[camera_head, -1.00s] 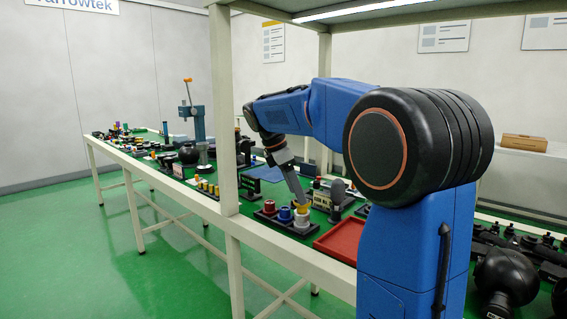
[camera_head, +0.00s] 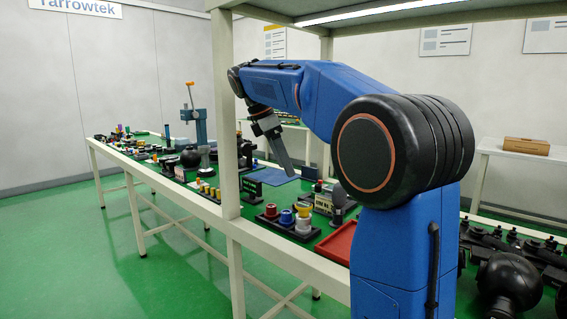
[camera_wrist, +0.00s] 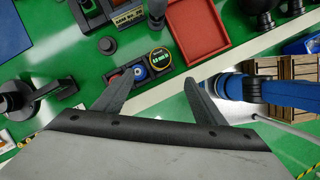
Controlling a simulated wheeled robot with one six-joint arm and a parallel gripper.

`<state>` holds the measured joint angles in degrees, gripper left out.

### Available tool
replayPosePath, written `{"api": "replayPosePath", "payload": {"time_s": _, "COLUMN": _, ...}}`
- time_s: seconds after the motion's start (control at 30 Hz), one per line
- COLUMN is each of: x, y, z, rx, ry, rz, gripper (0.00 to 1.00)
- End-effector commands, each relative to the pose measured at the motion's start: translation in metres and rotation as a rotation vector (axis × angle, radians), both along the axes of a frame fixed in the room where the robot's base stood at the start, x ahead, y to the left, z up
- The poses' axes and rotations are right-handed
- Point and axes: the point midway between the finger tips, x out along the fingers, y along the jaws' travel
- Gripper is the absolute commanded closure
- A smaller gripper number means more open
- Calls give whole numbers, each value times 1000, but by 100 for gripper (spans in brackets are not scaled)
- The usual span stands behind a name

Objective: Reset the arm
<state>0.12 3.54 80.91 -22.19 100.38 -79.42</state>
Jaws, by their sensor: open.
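My blue arm is raised over the green-topped bench in the head view. My gripper (camera_head: 284,160) hangs pointing down and a little right, above the bench and clear of the things on it. In the wrist view my gripper (camera_wrist: 156,97) is open, with two dark fingers spread wide and nothing held between them. Below the fingers, a black holder (camera_wrist: 142,75) carries a red spool (camera_wrist: 120,83), a blue spool (camera_wrist: 140,72) and a yellow-topped piece (camera_wrist: 159,58). The same yellow piece (camera_head: 303,210) shows in the head view, apart from the gripper.
A red tray (camera_head: 337,244) lies right of the holder. A pale shelf post (camera_head: 224,120) stands at the front edge, close to my arm in the picture. A blue-grey press (camera_head: 198,120) stands farther left. A blue mat (camera_head: 272,176) lies behind the holder.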

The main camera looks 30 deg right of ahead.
Motion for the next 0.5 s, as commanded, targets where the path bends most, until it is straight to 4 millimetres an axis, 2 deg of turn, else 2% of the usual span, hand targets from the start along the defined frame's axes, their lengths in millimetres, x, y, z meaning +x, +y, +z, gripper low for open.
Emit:
{"api": "replayPosePath", "payload": {"time_s": 0.33, "x": -2, "y": 0, "z": 0, "rx": 2, "ry": -6, "rz": -5, "gripper": 36}}
{"api": "replayPosePath", "payload": {"time_s": 0.5, "x": -26, "y": 6, "z": -8, "rx": 19, "ry": -66, "rz": -66, "gripper": 36}}
